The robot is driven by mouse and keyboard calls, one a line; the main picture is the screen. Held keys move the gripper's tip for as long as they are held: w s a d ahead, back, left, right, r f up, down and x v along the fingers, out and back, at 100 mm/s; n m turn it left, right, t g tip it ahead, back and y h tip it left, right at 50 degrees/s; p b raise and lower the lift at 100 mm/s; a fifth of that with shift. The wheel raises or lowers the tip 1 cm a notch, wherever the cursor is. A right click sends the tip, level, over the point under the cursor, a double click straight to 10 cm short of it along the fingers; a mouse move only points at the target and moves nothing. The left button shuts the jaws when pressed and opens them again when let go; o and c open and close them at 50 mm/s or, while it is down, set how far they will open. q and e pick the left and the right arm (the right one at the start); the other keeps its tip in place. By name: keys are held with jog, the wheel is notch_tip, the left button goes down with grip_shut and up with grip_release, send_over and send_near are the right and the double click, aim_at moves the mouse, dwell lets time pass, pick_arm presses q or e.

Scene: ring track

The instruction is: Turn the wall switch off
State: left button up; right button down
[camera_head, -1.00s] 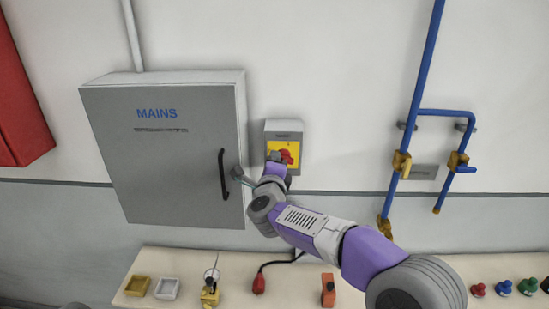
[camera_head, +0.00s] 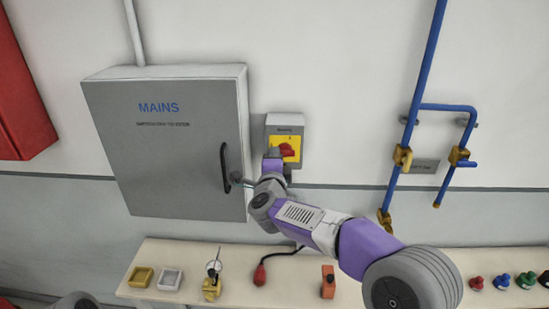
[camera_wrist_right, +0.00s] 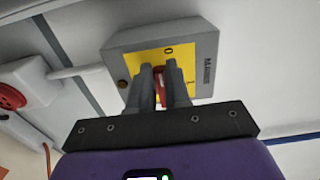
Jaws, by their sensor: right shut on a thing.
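The wall switch is a grey box (camera_head: 285,123) with a yellow plate and a red handle (camera_head: 287,149), mounted right of the MAINS cabinet. My right gripper (camera_head: 275,157) reaches it from below and partly covers the plate's lower left. In the right wrist view, the switch box (camera_wrist_right: 203,42) has a yellow plate marked O and I. There my right gripper (camera_wrist_right: 160,74) has its two fingers shut on the red handle (camera_wrist_right: 160,88), one on each side. The fingers hide much of the handle, so its exact angle is hard to tell. My left gripper is not in view.
The grey MAINS cabinet (camera_head: 180,165) with a black door handle (camera_head: 225,168) stands out from the wall close left of my right wrist. Blue pipes (camera_head: 412,125) with yellow valves are at right. A bench (camera_head: 200,252) below holds trays, a red plug and coloured knobs.

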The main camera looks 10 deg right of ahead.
jog(key=c, duration=1.1)
grip_release()
jog(key=b+v, duration=0.1)
jog(key=v, duration=0.6)
jog(key=shift+s+a, duration=0.1)
jog(key=shift+s, duration=0.2)
notch_tip(320, 180, down, 21)
jog(key=w+a+n+g+y+b, duration=0.1)
jog(key=w+n+g+y, duration=0.15)
jog(key=n, duration=0.45)
jog(key=s+f+n+g+y+b, duration=0.1)
jog(key=s+f+n+g+y, duration=0.35)
jog(key=f, duration=1.35)
jog(key=s+a+f+n+g, duration=0.1)
jog(key=s+f+n+g, duration=0.1)
jog(key=s+f, duration=0.4)
jog(key=s+f+n+g+y+b, duration=0.1)
jog(key=s+f+g, duration=0.3)
jog(key=s, duration=0.9)
jog(key=s+a+f+n+g+y, duration=0.1)
jog(key=s+f+n+g, duration=0.3)
jog(key=s+f, duration=0.5)
jog(key=shift+s+a, duration=0.2)
jog(key=shift+a, duration=0.2)
